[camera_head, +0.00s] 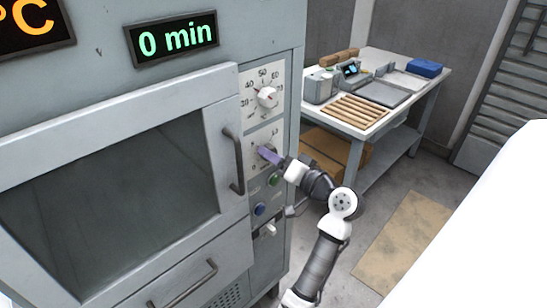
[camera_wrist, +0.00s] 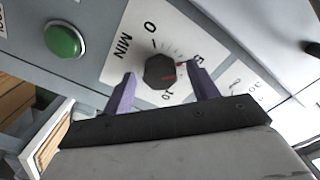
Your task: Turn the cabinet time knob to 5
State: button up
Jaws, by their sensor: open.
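My gripper (camera_wrist: 163,77) is open, with one purple finger on each side of the knob in the wrist view. I cannot tell whether the fingers touch it. In the head view my gripper (camera_head: 262,152) reaches the panel and partly hides the knob and its dial. The green display (camera_head: 177,39) on the cabinet reads 0 min.
A white temperature knob (camera_head: 267,97) is above. A green button (camera_head: 275,179), also in the wrist view (camera_wrist: 64,40), and a blue button (camera_head: 260,209) are below. The door handle (camera_head: 233,160) stands out close left of my gripper. A workbench (camera_head: 349,127) stands behind, right.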

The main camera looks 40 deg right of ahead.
jog(key=s+d+b, duration=0.1)
jog(key=s+b, duration=0.2)
jog(key=s, duration=1)
jog(key=shift+w, duration=0.1)
